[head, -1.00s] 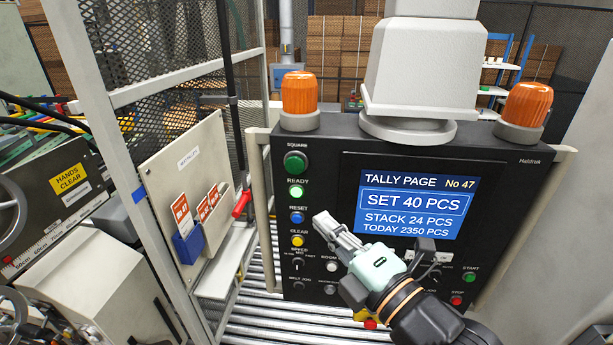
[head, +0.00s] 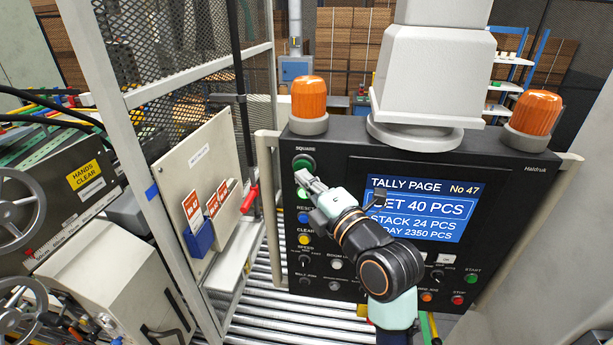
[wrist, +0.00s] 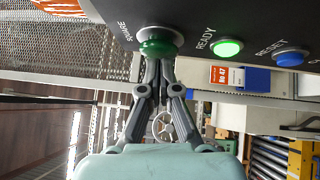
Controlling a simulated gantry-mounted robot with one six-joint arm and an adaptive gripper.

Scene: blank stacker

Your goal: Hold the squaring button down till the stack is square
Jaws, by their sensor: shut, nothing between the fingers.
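The green SQUARE button (head: 304,161) sits at the top left of the black control panel (head: 338,160). In the wrist view the button (wrist: 158,41) is a domed green cap in a silver ring. My gripper (head: 302,178) is shut and empty, with its fingertips at the button's lower edge in the head view. In the wrist view my fingertips (wrist: 157,64) overlap the cap's near edge; I cannot tell whether they touch it. The screen (head: 418,208) reads TALLY PAGE No 47, STACK 24 PCS, partly covered by my arm. I cannot make out the stack itself.
The READY light (wrist: 228,47) glows green beside the SQUARE button, with the blue RESET button (wrist: 290,58) beyond it. Orange beacons (head: 309,98) stand on the panel's top corners. A mesh guard frame (head: 165,90) and a card board (head: 205,165) stand to the left.

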